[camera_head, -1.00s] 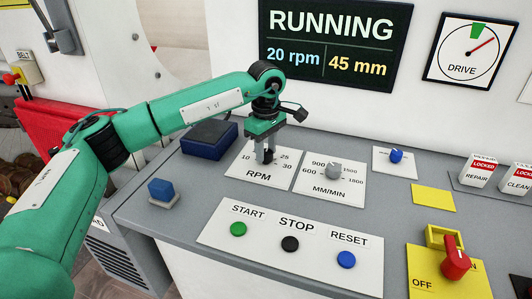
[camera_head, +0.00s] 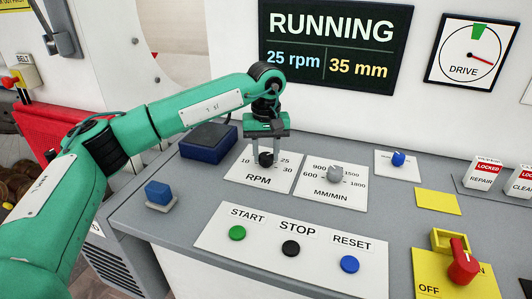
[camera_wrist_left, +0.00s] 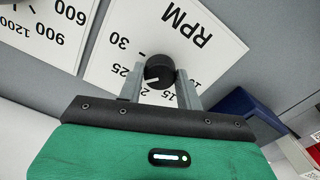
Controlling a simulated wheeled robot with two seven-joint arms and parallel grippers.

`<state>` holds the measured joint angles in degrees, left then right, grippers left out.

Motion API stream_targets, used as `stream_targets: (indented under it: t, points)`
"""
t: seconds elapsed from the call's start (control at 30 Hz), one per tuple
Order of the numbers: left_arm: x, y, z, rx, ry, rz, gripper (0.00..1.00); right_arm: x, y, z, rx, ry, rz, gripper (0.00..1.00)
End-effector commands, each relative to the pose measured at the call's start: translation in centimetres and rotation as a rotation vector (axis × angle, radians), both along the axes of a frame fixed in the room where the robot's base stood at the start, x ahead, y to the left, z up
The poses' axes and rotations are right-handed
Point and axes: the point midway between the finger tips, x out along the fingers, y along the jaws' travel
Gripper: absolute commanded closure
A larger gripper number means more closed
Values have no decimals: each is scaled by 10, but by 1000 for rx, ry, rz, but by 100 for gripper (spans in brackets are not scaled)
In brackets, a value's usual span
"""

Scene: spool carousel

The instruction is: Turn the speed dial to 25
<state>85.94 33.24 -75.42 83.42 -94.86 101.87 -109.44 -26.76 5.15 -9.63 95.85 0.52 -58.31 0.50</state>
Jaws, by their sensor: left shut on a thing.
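The black RPM speed dial (camera_head: 266,160) stands on a white plate marked RPM (camera_head: 258,180), with 10, 25 and 30 readable around it. My left gripper (camera_head: 266,155) comes down from above and is shut on the dial, one finger on each side. In the left wrist view the dial (camera_wrist_left: 158,66) sits between the fingertips, its white mark towards the 25 side. The display (camera_head: 335,45) reads RUNNING, 25 rpm and 35 mm. My right gripper is not in view.
A grey MM/MIN dial (camera_head: 334,174) stands close to the right. A dark blue box (camera_head: 208,143) is close to the left. START (camera_head: 237,233), STOP (camera_head: 290,248) and RESET (camera_head: 349,264) buttons lie in front. A red switch (camera_head: 462,266) is at the front right.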

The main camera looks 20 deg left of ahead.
Motion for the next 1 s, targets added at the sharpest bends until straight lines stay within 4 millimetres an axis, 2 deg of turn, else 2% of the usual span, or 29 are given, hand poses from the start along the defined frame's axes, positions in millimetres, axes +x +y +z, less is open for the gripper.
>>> stream_targets:
  t: [0.27, 0.7, 0.73, 0.8, 1.0]
  points:
    - [1, 0, 2, -1, -4, -62, 87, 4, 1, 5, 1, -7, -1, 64]
    - [1, 0, 2, -2, -4, -69, 87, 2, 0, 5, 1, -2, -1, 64]
    - [1, 0, 2, -2, -4, -69, 59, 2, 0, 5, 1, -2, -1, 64]
    - [1, 0, 2, -1, -4, -69, 45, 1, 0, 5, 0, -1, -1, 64]
    - [0, 0, 1, -1, -1, -69, 43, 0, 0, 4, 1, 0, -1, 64]
